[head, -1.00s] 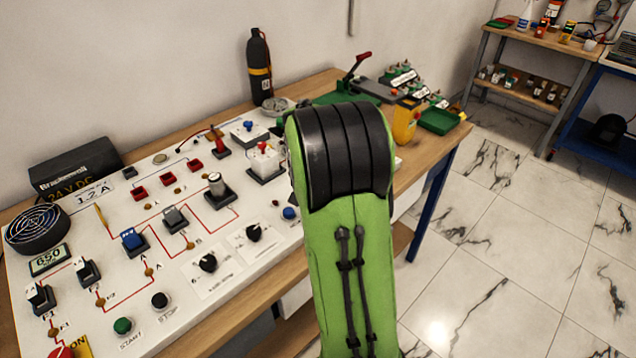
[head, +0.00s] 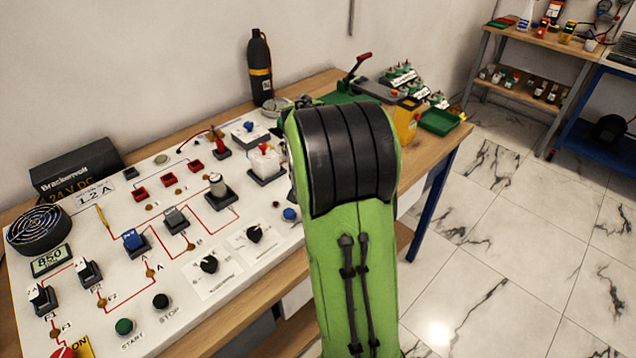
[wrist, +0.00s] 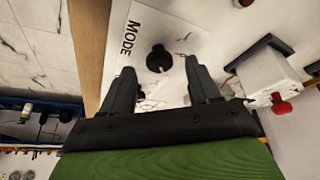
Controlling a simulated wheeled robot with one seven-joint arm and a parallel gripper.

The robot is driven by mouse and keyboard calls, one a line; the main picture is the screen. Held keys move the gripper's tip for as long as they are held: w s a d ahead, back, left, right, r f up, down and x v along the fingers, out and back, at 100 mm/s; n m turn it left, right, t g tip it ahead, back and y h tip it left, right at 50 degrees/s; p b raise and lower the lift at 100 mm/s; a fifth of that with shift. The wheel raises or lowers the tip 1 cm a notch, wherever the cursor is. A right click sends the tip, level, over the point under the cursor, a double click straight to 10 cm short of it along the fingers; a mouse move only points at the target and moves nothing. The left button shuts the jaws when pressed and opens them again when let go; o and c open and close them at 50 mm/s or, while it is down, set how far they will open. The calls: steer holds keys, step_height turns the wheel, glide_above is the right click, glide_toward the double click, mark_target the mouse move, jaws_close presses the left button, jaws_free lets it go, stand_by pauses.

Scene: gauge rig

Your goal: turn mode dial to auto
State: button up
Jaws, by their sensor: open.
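The mode dial (wrist: 159,59) is a black round knob on a white plate lettered MODE, in the wrist view. My gripper (wrist: 158,75) is open, with one dark finger on each side of the dial. I cannot tell whether either finger touches it, and the dial's pointer direction is not clear. In the head view my green arm hides the gripper. Two black dials, one nearer (head: 209,264) and one farther (head: 254,234), show left of the arm with no gripper at them.
The white panel (head: 185,270) carries switches, sockets and START and STOP buttons. In the wrist view a white block with a red knob (wrist: 281,106) stands right of the gripper. A black bottle (head: 260,68) and a yellow container (head: 406,122) stand behind. Floor is open at right.

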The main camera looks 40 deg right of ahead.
steer(key=p+v, duration=0.3)
steer(key=v, duration=1.1)
steer(key=shift+p, duration=0.3)
steer(key=shift+a, duration=0.1)
steer(key=s+a+r+n+t+y+p, duration=0.1)
steer(key=s+a+r+n+p, duration=0.1)
steer(key=s+a+n, duration=0.3)
steer(key=s+a+r+n+t+y+p, duration=0.2)
steer(key=s+a+n, duration=0.3)
steer(key=s+a, duration=0.6)
steer(key=a, duration=0.4)
steer(key=shift+s+n+y+p, duration=0.25)
steer(key=shift+n+y+p, duration=0.05)
steer(key=shift+n, duration=0.1)
